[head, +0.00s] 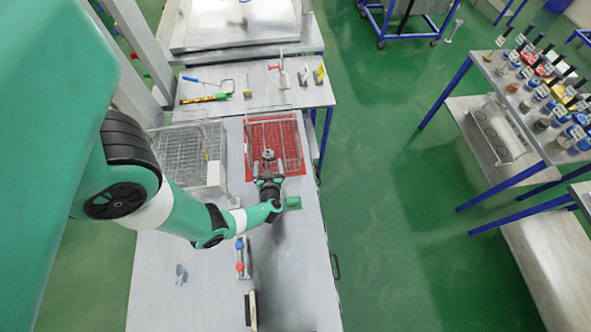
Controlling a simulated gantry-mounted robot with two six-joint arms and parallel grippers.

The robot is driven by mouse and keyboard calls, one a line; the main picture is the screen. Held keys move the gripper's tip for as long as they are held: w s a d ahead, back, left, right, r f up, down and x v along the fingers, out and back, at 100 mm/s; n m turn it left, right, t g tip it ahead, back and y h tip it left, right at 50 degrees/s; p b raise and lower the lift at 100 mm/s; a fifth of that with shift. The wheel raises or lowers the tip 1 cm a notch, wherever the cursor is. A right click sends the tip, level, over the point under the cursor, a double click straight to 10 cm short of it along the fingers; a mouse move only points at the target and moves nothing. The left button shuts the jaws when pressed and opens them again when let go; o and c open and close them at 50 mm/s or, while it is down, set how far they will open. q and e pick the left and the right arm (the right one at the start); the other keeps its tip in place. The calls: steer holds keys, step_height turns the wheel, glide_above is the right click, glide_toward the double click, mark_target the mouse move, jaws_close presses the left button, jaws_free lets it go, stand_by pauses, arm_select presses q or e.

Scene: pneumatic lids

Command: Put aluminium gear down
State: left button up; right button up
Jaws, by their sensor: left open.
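My left gripper (268,168) reaches in from the left, over the near edge of a wire basket (291,140). The basket stands on a red mat (249,165) on the grey table. The gripper is open. A small grey round thing (268,154), likely the aluminium gear, shows just beyond the fingertips, inside the basket's outline. I cannot tell whether it touches the fingers or the basket floor. My right gripper is out of view.
Another wire basket (185,150) stands to the left, with a light box (216,178) beside it. Hand tools (205,98) lie on the table behind. The front right of the near table is mostly clear.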

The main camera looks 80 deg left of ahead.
arm_select(q)
steer(key=shift+d+r, duration=0.1)
steer(key=shift+d, duration=0.1)
steer(key=shift+s, duration=0.1)
